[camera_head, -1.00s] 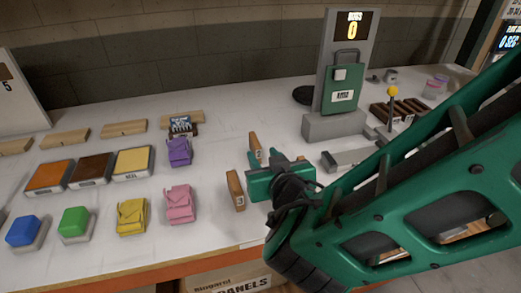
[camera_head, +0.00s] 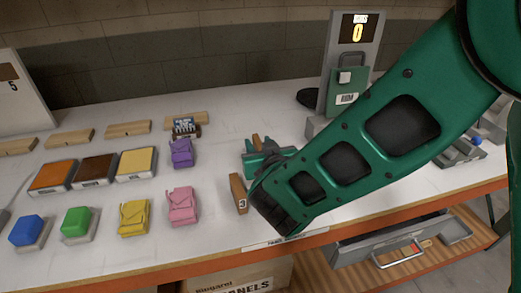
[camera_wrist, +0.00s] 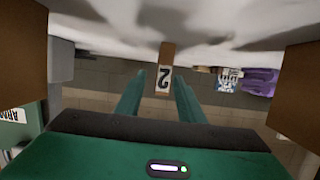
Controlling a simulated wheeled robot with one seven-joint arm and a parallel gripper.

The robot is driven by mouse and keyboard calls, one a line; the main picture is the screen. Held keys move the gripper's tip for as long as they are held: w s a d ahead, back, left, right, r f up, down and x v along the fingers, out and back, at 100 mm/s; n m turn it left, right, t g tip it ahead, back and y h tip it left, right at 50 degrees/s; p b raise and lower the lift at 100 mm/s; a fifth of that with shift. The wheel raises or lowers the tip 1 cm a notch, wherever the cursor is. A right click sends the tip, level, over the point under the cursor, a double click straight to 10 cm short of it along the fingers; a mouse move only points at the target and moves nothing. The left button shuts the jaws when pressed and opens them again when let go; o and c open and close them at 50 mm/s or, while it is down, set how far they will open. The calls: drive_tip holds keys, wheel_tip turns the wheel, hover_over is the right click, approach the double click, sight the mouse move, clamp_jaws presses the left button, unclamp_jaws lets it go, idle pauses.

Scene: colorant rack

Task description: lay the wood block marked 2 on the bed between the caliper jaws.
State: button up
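The wood block marked 2 (camera_wrist: 164,78) stands on the white table, its numbered face towards me in the wrist view. Its brown top (camera_head: 256,143) just shows at my gripper in the head view. My gripper (camera_head: 268,158) is low over the table beside it. In the wrist view its two green fingers (camera_wrist: 160,95) are apart, one on each side of the block's line, with a gap visible at the left finger. I cannot tell how deep the block lies between them. The caliper jaws and bed cannot be made out; my arm covers that part of the table.
A wood block marked 3 (camera_head: 238,193) stands close to the left of my arm. A grey stand with a display (camera_head: 352,60) rises behind my arm. Bare table lies behind the gripper.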

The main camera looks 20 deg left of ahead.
drive_tip(key=shift+w+a+f, duration=0.15)
drive_tip(key=shift+w+a, duration=0.05)
drive_tip(key=shift+w, duration=0.15)
clamp_jaws()
